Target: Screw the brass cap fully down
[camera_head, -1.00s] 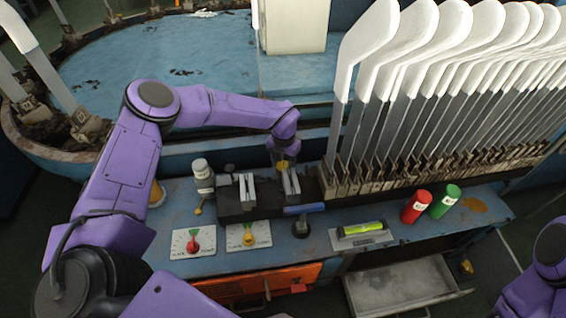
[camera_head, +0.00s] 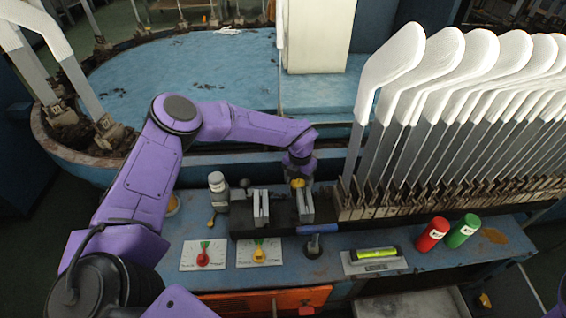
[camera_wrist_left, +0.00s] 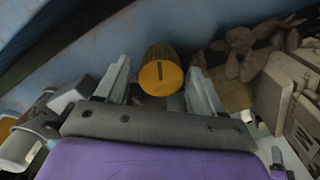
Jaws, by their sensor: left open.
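The brass cap (camera_wrist_left: 160,72) is a yellow, ribbed-sided knob with a dark slot across its face, in the upper middle of the left wrist view. In the head view it is a small yellow spot (camera_head: 298,183) just below my left gripper (camera_head: 299,172), by the right end of the dark vise. In the wrist view the two grey fingers of my left gripper (camera_wrist_left: 162,88) stand apart, one on each side of the cap, with gaps visible. What the cap sits on is hidden, so its height on the thread cannot be told. My right gripper is out of view.
The dark vise (camera_head: 243,225) sits on the blue bench. A rack of white sock forms (camera_head: 400,150) stands close to the right. In front are two dial plates (camera_head: 259,252), a level (camera_head: 374,254), and red (camera_head: 433,234) and green (camera_head: 463,231) cylinders.

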